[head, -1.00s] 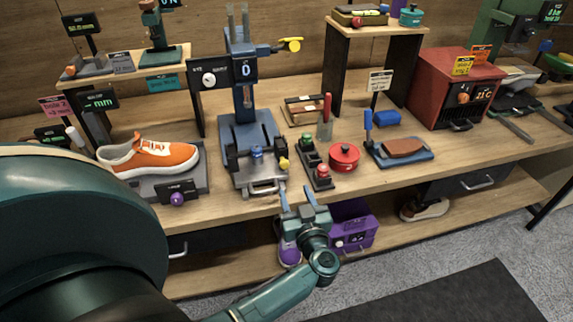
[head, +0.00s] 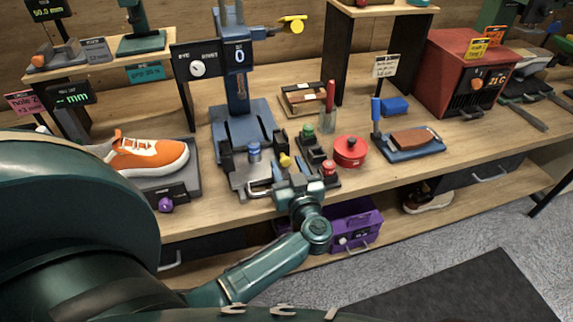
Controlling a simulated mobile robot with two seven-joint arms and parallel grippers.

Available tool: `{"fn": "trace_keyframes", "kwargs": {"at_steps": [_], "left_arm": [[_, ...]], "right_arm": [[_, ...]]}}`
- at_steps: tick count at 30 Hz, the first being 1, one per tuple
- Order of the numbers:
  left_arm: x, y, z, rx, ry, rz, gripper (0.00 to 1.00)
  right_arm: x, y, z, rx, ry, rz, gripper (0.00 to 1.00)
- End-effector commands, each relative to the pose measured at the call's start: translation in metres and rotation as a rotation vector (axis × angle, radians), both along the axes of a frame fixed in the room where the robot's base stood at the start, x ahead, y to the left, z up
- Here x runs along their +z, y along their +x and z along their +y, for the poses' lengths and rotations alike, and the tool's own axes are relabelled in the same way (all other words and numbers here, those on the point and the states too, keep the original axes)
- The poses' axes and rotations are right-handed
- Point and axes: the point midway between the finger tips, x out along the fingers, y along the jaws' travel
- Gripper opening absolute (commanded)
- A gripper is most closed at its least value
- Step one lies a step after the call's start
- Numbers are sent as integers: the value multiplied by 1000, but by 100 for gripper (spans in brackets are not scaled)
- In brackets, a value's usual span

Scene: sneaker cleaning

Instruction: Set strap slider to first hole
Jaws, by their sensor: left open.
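A blue press-like machine (head: 241,125) stands on the bench, with a display reading 0 and a dial plate (head: 197,70). At its front is a dark fixture with a blue knob (head: 254,151), a yellow knob (head: 285,160) and a pale metal handle (head: 259,189). I cannot make out which part is the strap slider, or any holes. My left gripper (head: 295,176) is open, at the bench's front edge, just right of the handle. It looks empty; whether it touches the fixture cannot be told. My right gripper is not in view.
An orange sneaker (head: 148,154) sits on a grey stand at left. A red round tin (head: 350,151) and a green-knobbed block (head: 308,137) stand close right of my gripper. A purple box (head: 352,226) is on the lower shelf. A red oven (head: 462,75) stands farther right.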

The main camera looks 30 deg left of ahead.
Motion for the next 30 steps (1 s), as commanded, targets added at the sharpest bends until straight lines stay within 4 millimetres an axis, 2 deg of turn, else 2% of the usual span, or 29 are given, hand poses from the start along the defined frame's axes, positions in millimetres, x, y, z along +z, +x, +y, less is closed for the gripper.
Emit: {"fn": "trace_keyframes", "kwargs": {"at_steps": [8, 25, 30], "left_arm": [[0, 0, 0, 0, 0, 0, 46], [0, 0, 0, 0, 0, 0, 1], [0, 0, 0, 0, 0, 0, 0]], "right_arm": [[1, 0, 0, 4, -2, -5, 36], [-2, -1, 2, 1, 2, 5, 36], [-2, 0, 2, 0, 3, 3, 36]]}}
